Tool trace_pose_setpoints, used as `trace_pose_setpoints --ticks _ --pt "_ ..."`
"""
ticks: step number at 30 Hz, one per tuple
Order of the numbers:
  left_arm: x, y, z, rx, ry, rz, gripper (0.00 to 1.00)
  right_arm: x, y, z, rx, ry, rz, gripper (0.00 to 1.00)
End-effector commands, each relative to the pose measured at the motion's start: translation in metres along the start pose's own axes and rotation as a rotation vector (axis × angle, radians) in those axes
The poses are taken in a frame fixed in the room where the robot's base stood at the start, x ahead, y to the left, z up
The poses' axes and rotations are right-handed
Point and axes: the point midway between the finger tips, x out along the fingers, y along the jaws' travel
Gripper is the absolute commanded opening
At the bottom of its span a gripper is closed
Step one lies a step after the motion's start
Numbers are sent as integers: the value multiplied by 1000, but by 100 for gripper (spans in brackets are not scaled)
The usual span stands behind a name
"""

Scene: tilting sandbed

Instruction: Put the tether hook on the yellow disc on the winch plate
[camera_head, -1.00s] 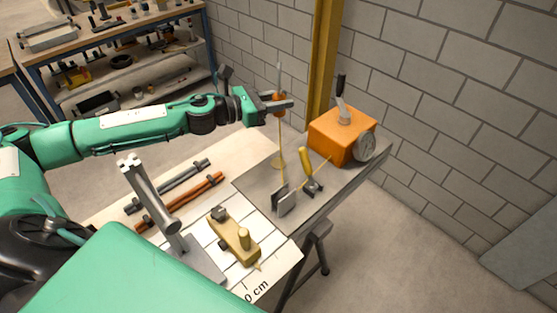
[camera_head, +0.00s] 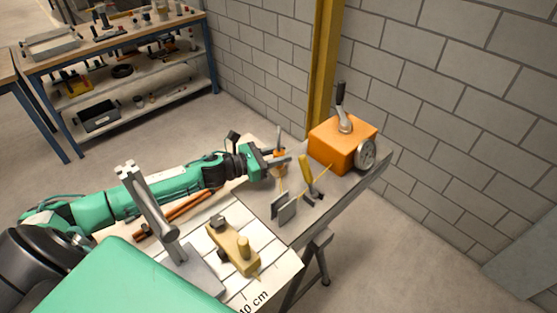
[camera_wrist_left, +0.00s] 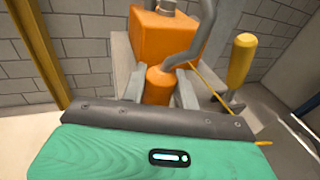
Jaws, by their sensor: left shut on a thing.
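My left gripper (camera_head: 281,158) is shut on the tether hook (camera_head: 279,153), low over the grey winch plate (camera_head: 254,194). The hook has an orange grip and a grey metal rod that stands up above the fingers. In the left wrist view the orange grip (camera_wrist_left: 160,86) sits between the two fingers, and the bent grey rod rises to the right. A thin yellow tether runs from near the hook down to the plate. The yellow disc is hidden behind the gripper, so I cannot tell whether the hook touches it. My right gripper is not in view.
An orange winch box (camera_head: 340,146) with a crank and round dial stands at the plate's far end. A yellow-handled lever (camera_head: 306,170) and grey upright plates (camera_head: 286,209) stand close right of the gripper. A grey post (camera_head: 150,205) and a tan block (camera_head: 233,248) are nearer.

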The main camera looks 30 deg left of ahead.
Motion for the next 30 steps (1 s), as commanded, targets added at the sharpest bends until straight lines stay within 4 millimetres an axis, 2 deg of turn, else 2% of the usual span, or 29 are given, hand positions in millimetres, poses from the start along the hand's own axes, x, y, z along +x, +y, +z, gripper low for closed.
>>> trace_pose_setpoints --ticks 4,18,19,22,30 --pt "2 0 -20 -4 1 1 12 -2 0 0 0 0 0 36" --pt "3 0 -29 0 0 0 12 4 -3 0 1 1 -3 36" --pt "3 0 -29 -1 0 0 32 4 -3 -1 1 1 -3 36" --pt "2 0 -28 -1 0 0 52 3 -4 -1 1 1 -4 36" --pt "2 0 -27 -1 1 0 52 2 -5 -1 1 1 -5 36"
